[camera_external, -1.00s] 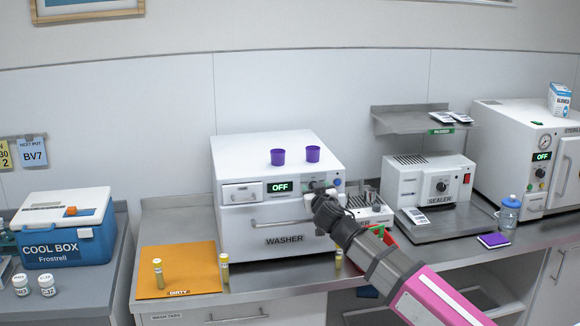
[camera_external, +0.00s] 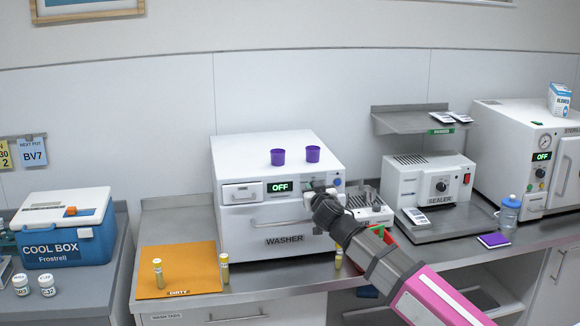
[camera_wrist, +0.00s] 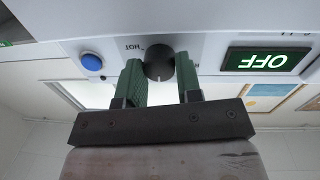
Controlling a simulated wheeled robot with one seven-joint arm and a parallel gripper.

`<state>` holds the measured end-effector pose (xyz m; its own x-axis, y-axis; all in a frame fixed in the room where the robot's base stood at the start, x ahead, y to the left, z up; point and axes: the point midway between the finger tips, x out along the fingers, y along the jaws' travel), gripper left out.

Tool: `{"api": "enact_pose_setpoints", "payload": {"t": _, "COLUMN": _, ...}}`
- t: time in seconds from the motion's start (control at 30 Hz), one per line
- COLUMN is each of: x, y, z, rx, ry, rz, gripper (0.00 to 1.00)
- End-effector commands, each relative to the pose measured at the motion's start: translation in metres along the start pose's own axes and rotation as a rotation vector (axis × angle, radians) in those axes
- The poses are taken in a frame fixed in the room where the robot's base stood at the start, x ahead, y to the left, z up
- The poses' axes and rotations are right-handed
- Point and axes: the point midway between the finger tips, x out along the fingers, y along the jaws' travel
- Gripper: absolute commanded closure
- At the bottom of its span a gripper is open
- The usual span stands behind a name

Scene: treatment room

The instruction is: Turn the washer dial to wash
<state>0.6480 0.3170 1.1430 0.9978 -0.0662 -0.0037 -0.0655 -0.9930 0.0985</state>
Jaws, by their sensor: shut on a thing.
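The white washer (camera_external: 262,222) stands on the counter, its display (camera_external: 279,187) reading OFF. In the wrist view the display (camera_wrist: 268,60) appears upside down at right. The dark round dial (camera_wrist: 158,62) sits on the washer's front panel, with a HOT label beside it. My gripper (camera_wrist: 160,75) is shut on the dial, one green finger on each side. In the external view my gripper (camera_external: 318,192) is at the upper right of the washer front and hides the dial. A blue button (camera_wrist: 92,62) is beside the dial.
Two purple cups (camera_external: 295,156) stand on the washer. An orange mat (camera_external: 180,262) with yellow-capped tubes lies at its front left. The sealer (camera_external: 428,172) stands to the right, and a cool box (camera_external: 63,228) is at far left.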

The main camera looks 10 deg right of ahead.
Motion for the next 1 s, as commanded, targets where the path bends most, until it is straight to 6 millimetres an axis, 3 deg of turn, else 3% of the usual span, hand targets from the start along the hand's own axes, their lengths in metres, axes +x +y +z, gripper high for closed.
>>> {"api": "enact_pose_setpoints", "payload": {"t": 1.0, "x": 0.0000, "y": 0.0020, "z": 0.0000, "rx": 0.832, "ry": -0.056, "rz": -0.007, "gripper": 0.91}}
